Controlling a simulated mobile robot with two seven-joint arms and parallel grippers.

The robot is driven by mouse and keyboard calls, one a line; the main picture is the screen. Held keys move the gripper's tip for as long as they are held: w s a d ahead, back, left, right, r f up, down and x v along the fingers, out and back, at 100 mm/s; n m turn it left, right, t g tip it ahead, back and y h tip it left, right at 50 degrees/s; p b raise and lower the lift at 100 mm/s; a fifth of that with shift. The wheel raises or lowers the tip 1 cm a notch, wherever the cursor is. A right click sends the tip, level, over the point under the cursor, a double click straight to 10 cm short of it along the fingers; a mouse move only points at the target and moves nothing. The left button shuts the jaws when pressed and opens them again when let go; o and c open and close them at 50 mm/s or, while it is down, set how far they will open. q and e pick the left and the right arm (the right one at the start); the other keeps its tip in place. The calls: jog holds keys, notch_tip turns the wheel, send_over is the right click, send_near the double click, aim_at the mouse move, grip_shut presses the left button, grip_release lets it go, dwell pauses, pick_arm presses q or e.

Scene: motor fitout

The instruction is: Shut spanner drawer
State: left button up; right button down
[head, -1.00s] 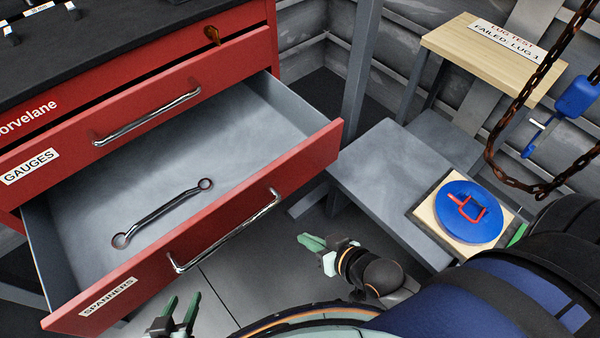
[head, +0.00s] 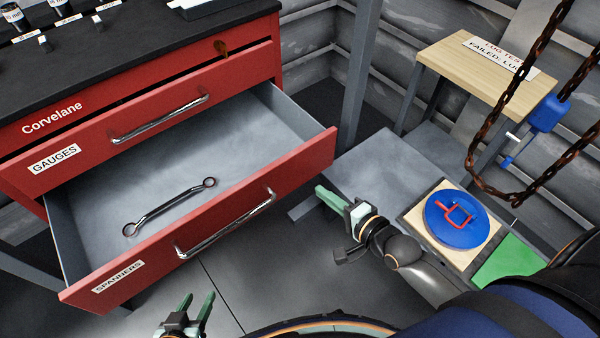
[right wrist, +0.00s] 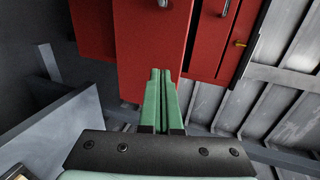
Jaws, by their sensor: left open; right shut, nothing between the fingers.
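The red spanner drawer (head: 215,235), labelled SPANNERS, stands pulled well out of the red cabinet in the head view. A double-ended ring spanner (head: 168,206) lies on its grey floor. The drawer has a chrome bar handle (head: 228,224) on its front. My left gripper (head: 188,302) is open and empty, low in front of the drawer front and apart from it.
The GAUGES drawer (head: 120,125) above looks slightly out, with a key in the cabinet (head: 221,47) above it. On the right are a grey low table (head: 375,150), a blue disc with a red handle (head: 455,215), a wooden-topped stand (head: 470,85) and a hanging rusty chain (head: 485,160).

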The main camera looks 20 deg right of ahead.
aim_at(291, 167)
jog(key=x, duration=0.2)
jog(key=b+x, duration=0.1)
jog(key=x, duration=0.5)
jog(key=shift+w+a+r, duration=0.1)
jog(key=shift+w+r, duration=0.25)
jog(key=shift+w+a, duration=0.15)
jog(key=shift+w, duration=0.4)
